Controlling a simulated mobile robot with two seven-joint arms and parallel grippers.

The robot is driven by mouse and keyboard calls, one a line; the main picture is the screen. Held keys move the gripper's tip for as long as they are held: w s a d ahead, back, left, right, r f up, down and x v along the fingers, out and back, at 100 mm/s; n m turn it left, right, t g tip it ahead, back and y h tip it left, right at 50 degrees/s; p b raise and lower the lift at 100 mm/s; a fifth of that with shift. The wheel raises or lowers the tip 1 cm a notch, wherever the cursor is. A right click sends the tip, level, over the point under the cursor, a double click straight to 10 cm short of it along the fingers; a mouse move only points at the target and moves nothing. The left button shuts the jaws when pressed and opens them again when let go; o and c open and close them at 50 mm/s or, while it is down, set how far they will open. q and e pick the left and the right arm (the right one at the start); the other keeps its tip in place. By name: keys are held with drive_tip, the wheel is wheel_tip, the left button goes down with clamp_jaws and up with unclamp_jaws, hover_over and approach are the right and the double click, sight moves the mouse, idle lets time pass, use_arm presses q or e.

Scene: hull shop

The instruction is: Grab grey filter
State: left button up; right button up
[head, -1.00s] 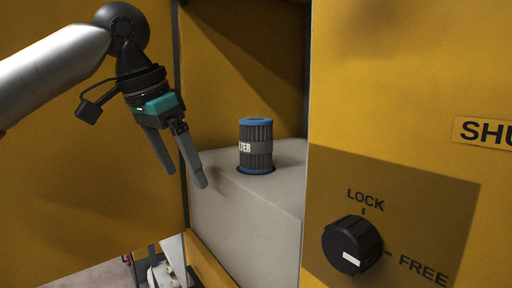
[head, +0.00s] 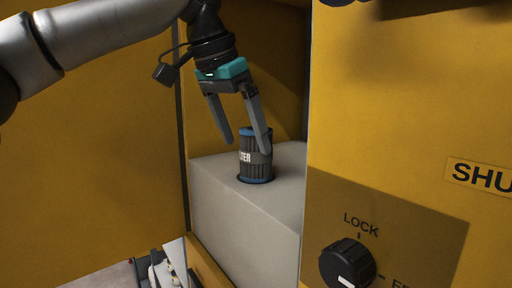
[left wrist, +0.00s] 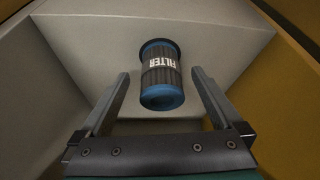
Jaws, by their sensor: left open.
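The grey filter (head: 250,160) is a dark grey ribbed cylinder with blue ends and a lighter band marked "FILTER". It stands upright on a pale block inside the yellow recess. My left gripper (head: 246,146) is open, and its right finger covers part of the filter in the head view. In the left wrist view the filter (left wrist: 161,76) lies ahead between the two open fingers, with clear gaps at both sides. Nothing is held. My right gripper cannot be made out.
The pale block (head: 236,216) fills the recess floor. A yellow panel with a black LOCK/FREE knob (head: 346,262) and a label starting "SHU" (head: 481,175) stands at the right. A large yellow panel (head: 90,170) is at the left.

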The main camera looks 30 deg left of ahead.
use_arm(q)
drive_tip(key=shift+w+d+p, duration=0.25)
drive_tip(key=shift+w+p, duration=0.05)
drive_tip(key=shift+w, duration=0.8)
drive_tip(key=x, duration=0.5)
drive_tip(key=shift+w, duration=0.1)
drive_tip(key=shift+c, duration=0.4)
drive_tip(key=c, duration=1.2)
drive_tip(key=shift+c, duration=0.6)
drive_tip(key=shift+r, duration=0.15)
